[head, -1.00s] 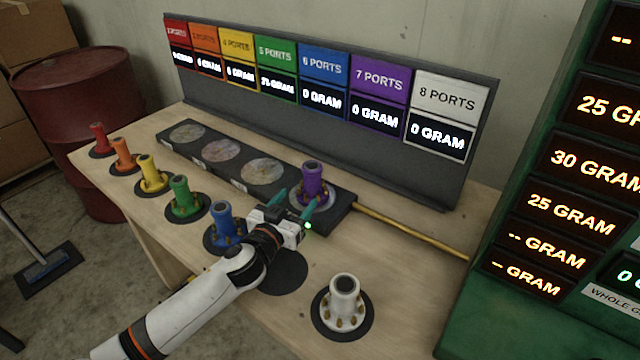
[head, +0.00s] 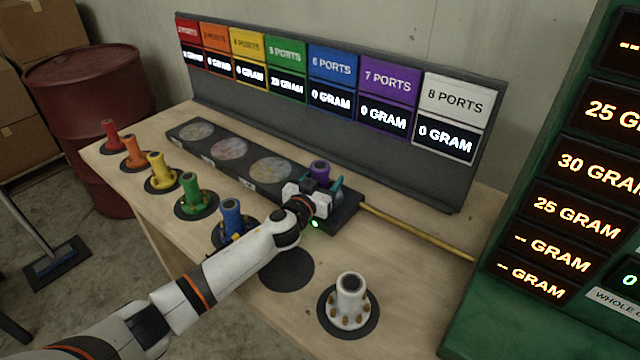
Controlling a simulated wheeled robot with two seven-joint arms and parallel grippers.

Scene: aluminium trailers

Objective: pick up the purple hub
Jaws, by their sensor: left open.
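The purple hub (head: 320,169) stands upright on the right end of the long dark platform (head: 226,178) on the wooden table. Only its top and a little of its body show; my left gripper hides the lower part. My left gripper (head: 324,187) is open, with its teal fingers close around or beside the purple hub; I cannot tell if they touch it. My right gripper is not in view.
Red, orange, yellow, green and blue hubs (head: 231,222) stand on dark discs along the left edge. A white hub (head: 349,297) stands at front right. An empty dark disc (head: 287,270) lies between. A yellow rod (head: 418,233) extends rightward from the platform; a display board (head: 330,105) stands behind.

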